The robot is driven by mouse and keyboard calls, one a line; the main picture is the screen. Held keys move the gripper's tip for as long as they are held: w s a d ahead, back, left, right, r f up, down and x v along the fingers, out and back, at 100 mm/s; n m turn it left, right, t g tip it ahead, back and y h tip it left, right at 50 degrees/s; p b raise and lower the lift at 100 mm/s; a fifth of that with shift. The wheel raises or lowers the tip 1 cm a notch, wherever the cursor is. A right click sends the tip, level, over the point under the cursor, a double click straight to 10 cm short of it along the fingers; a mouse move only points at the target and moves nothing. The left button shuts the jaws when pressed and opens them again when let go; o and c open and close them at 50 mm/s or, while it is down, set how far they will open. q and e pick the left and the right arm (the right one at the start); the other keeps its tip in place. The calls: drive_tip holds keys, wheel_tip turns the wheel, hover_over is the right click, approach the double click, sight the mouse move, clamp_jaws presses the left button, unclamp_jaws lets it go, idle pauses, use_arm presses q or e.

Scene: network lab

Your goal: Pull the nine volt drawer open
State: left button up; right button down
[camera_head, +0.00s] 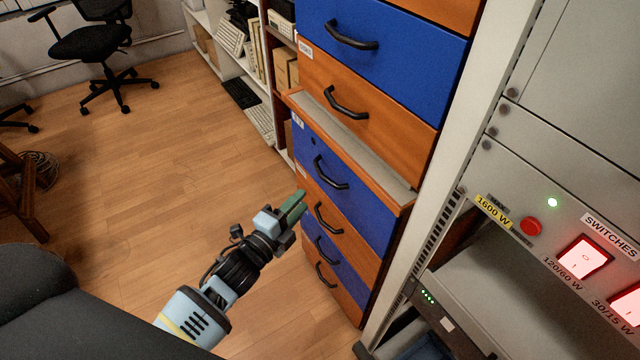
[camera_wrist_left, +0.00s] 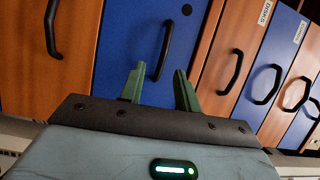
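A cabinet of blue and orange drawers stands ahead; I cannot read a nine volt label on any of them. The blue drawer with a small lock (camera_head: 362,196) is just below the ledge and looks shut. Its black handle (camera_head: 330,177) also shows in the left wrist view (camera_wrist_left: 163,52). There, the handle appears between the two green fingertips of my left gripper (camera_wrist_left: 160,80), which are apart and empty. In the head view my left gripper (camera_head: 298,207) is at the lower left of this drawer, in front of the cabinet. My right gripper is not in view.
More drawers with black handles lie above and below, including an orange one (camera_head: 397,118) over the grey-topped ledge (camera_head: 350,138). A rack with lit red switches (camera_head: 583,258) stands close on the right. Shelves are behind.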

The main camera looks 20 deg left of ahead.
use_arm(q)
drive_tip(key=x, duration=0.8)
drive_tip(key=shift+w+r+m, duration=0.3)
drive_tip(key=shift+w+r, duration=0.05)
drive_tip(key=shift+c, duration=0.4)
clamp_jaws()
